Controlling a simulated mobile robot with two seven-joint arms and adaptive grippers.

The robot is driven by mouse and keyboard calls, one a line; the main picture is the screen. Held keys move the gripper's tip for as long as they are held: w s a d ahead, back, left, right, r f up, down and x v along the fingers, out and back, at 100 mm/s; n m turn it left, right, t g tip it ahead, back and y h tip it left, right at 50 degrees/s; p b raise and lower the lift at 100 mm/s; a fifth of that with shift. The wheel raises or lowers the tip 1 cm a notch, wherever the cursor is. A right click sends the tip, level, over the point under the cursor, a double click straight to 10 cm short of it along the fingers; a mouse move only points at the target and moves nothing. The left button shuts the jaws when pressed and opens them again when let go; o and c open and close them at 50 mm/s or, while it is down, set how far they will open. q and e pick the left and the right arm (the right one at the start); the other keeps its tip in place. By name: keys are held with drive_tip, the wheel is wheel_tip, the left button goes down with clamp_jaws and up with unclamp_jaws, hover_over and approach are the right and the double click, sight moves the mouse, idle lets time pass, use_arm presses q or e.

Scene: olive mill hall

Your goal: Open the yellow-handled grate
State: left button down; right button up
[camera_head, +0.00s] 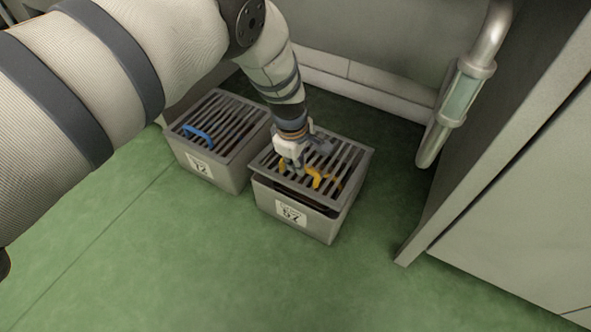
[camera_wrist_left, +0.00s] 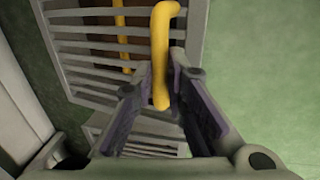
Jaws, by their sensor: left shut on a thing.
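The grate with the yellow handle (camera_head: 315,181) is the barred metal lid (camera_head: 345,158) of the right-hand grey box (camera_head: 325,226). A dark gap shows between the grate's front edge and the box, so the grate is tilted up slightly at the front. My left gripper (camera_head: 294,167) reaches down from above and is shut on the yellow handle. In the left wrist view the yellow handle (camera_wrist_left: 161,60) stands between the two fingers (camera_wrist_left: 168,100), with the grate's bars behind it. The gripper hides part of the handle in the head view. My right gripper is not in view.
A similar grey box (camera_head: 215,174) with a blue-handled grate (camera_head: 197,134) stands close on the left. A vertical pipe (camera_head: 455,100) and a grey cabinet (camera_head: 510,190) stand to the right. A wall is behind. The green floor in front is clear.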

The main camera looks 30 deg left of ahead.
use_arm(q)
drive_tip(key=w+r+b, duration=0.2)
drive_tip(key=w+r, duration=0.5)
drive_tip(key=r, duration=0.2)
drive_tip(key=shift+w+d, duration=0.2)
drive_tip(key=shift+w, duration=0.1)
drive_tip(key=c, duration=1.6)
unclamp_jaws()
drive_tip(key=shift+f, duration=0.15)
drive_tip(key=shift+s, duration=0.1)
